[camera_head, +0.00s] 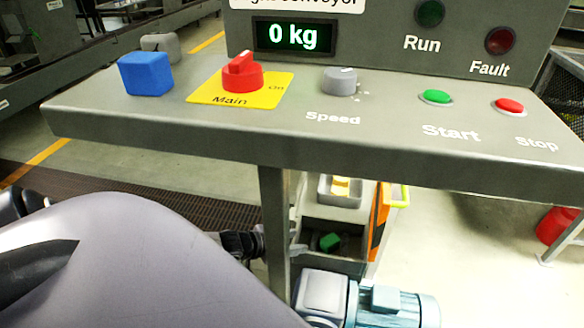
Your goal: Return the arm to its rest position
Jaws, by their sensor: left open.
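My left arm's large grey link fills the lower left of the head view. My left gripper (297,243) is dark and small, below the control panel (200,135) and partly hidden behind its grey post. Its fingers are open, with nothing seen between them. My right gripper is not in view.
The panel carries a blue block (146,73), a red main switch (242,72), a speed knob (340,82), a green start button (436,97) and a red stop button (509,106). Below are a grey bin (345,199) with yellow pieces and a blue-grey motor (385,306).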

